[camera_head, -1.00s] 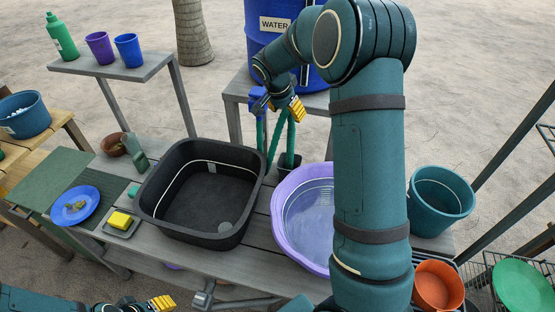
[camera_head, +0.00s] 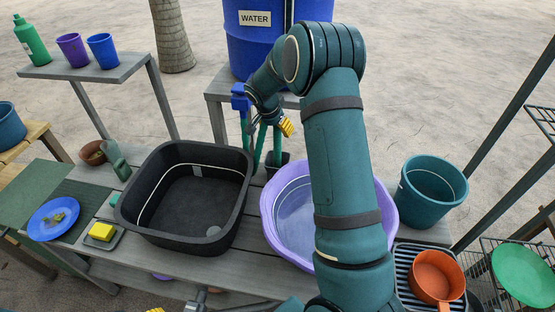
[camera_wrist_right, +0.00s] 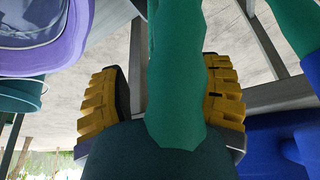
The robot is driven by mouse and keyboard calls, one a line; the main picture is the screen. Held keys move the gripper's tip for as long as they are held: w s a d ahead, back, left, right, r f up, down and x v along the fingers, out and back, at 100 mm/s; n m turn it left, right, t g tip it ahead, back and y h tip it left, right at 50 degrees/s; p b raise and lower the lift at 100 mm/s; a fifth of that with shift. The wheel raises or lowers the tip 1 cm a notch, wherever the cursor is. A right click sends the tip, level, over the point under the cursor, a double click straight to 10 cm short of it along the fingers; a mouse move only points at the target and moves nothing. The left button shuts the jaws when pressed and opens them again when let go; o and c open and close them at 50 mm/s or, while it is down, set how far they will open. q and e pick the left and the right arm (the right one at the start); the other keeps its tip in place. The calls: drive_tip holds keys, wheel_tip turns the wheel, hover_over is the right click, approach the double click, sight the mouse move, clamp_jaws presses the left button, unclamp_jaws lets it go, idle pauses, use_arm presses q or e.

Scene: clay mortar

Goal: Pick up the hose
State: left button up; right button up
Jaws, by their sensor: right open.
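The green hose (camera_head: 259,147) hangs in strands below the blue tap (camera_head: 240,98) of the water barrel, behind the black basin. In the right wrist view the hose (camera_wrist_right: 178,75) runs between the two yellow finger pads. My right gripper (camera_head: 278,127) is at the hose, below the tap. It is open, with a pad on each side of the hose (camera_wrist_right: 165,100) and a visible gap on the left side; contact on the right side is unclear. Only a yellow sliver of my left gripper (camera_head: 155,309) shows at the bottom edge.
The black basin (camera_head: 133,203) and purple tub (camera_head: 269,213) stand on the slatted table in front of the hose. The blue water barrel (camera_head: 258,48) stands on a grey stand (camera_head: 217,98). A teal bucket (camera_head: 430,188) and orange pot (camera_head: 437,277) are at the right.

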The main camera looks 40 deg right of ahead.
sight(278, 135)
drive_tip(key=x, duration=0.5)
drive_tip(key=shift+w+a+f, duration=0.15)
drive_tip(key=shift+f, duration=0.05)
drive_tip(key=shift+r, duration=0.1)
clamp_jaws()
